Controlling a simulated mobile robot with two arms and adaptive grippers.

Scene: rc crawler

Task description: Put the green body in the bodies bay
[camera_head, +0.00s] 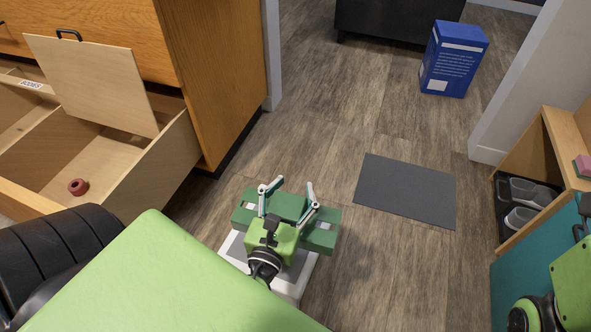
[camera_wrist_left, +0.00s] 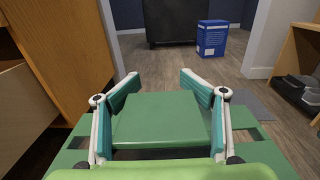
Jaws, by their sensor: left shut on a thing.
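The green body (camera_head: 323,238) is a wide, flat, dark green piece with a raised block in the middle. My left gripper (camera_head: 289,196) is shut on that raised block, one finger on each side, and holds the body in front of me, right of the open drawer. The left wrist view shows the body (camera_wrist_left: 157,115) between the two fingers. The drawer (camera_head: 150,172) is divided by partitions. A label that seems to read BODIES (camera_head: 32,85) is on its far left part. A light wood panel (camera_head: 95,80) with a black handle hides some of the inside.
A red ring (camera_head: 78,187) lies in the near drawer compartment. The wooden cabinet (camera_head: 215,75) rises behind the drawer. A dark mat (camera_head: 406,190) and a blue box (camera_head: 453,60) are on the floor. A shelf with black trays (camera_head: 525,205) stands at right.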

